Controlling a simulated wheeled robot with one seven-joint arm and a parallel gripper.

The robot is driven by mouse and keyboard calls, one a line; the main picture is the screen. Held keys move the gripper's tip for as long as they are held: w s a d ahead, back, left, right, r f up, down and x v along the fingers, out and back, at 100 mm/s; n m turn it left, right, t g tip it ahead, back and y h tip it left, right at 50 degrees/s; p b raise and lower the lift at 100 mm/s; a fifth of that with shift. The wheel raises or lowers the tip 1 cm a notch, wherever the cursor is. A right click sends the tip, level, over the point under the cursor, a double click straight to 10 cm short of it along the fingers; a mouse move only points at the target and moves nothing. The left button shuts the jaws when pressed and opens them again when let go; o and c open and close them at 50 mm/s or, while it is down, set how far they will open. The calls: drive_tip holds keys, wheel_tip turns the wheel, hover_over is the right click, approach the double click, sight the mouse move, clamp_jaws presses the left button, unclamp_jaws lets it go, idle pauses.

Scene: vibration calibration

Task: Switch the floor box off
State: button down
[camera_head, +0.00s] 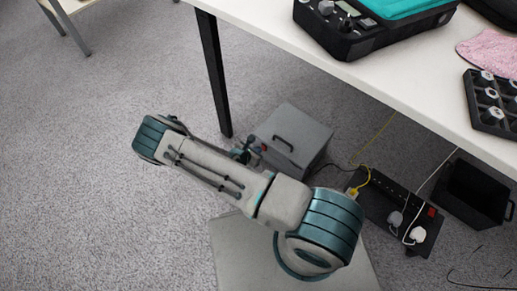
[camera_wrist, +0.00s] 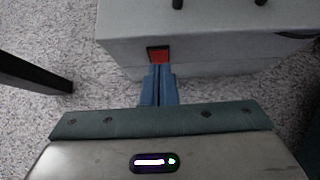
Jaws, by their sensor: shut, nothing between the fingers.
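The floor box, a grey metal box (camera_head: 300,135) with a dark handle on top, stands on the carpet beside the table leg. It also fills the top of the wrist view (camera_wrist: 220,45). A red switch (camera_wrist: 158,55) in a dark frame sits on its near face; a small red spot (camera_head: 264,147) shows there in the head view. My gripper (camera_wrist: 158,68) is shut and empty, its blue fingertips right at the lower edge of the switch. I cannot tell whether they touch it. The fingertips hide the switch's lower edge. In the head view my gripper (camera_head: 244,152) is partly hidden by my arm.
A white table (camera_head: 390,70) stands above, its black leg (camera_head: 215,85) left of the box. A black power strip (camera_head: 385,210) with plugs, cables and a red switch lies right of the box, near a black bin (camera_head: 475,190). Carpet at left is clear.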

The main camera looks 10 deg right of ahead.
drive_tip(key=p+v, duration=0.4)
drive_tip(key=v, duration=0.8)
drive_tip(key=shift+d+r, duration=0.25)
drive_tip(key=w+d+r+m+g+y+p, duration=0.2)
drive_tip(key=r+m+p, duration=0.5)
drive_tip(key=r, duration=1.3)
drive_tip(key=s+d+r+m+g+h+p, duration=0.2)
drive_tip(key=r+m+p, duration=0.5)
drive_tip(key=r, duration=1.3)
drive_tip(key=s+d+r+m+y+p, duration=0.1)
drive_tip(key=s+r+m+p, duration=0.3)
drive_tip(key=r, duration=0.8)
drive_tip(key=s+d+r+m+y+p, duration=0.2)
drive_tip(key=s+r+m+y+p, duration=0.2)
drive_tip(key=r, duration=0.9)
drive_tip(key=s+d+r+m+y+p, duration=0.1)
drive_tip(key=s+r+m+y+p, duration=0.1)
drive_tip(key=s+r+p, duration=0.5)
drive_tip(key=shift+d+r+m+t+y+p, duration=0.4)
drive_tip(key=shift+r+m+p, duration=0.45)
drive_tip(key=shift+r, duration=1.85)
